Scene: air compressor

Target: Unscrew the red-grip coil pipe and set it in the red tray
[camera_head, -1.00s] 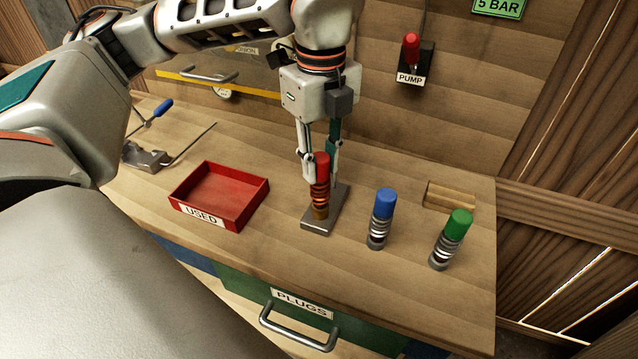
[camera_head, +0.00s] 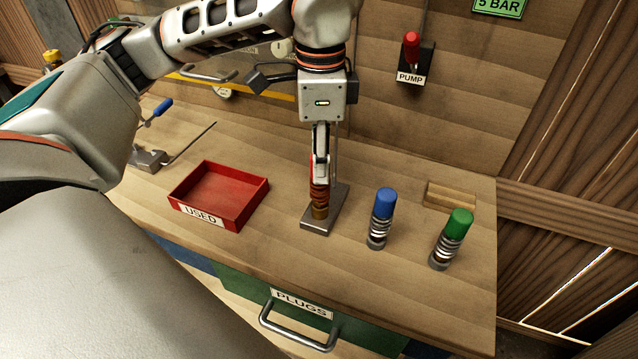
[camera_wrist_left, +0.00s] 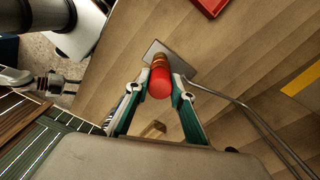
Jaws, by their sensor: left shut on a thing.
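The red-grip coil pipe (camera_head: 319,196) stands upright on a grey metal base plate (camera_head: 335,212) on the bench. Its copper coil and brass foot show below my left gripper (camera_head: 319,176), which mostly hides the red grip in the head view. In the left wrist view the red grip (camera_wrist_left: 159,84) sits between the two fingers of my left gripper (camera_wrist_left: 161,92), which is shut on it. The red tray (camera_head: 232,217), labelled USED, is left of the pipe, and its floor is empty.
A blue-grip coil pipe (camera_head: 382,218) and a green-grip one (camera_head: 452,239) stand to the right. A wooden block (camera_head: 450,196) lies behind them. A clamp with a blue handle (camera_head: 162,108) is at the left. Bench between tray and plate is clear.

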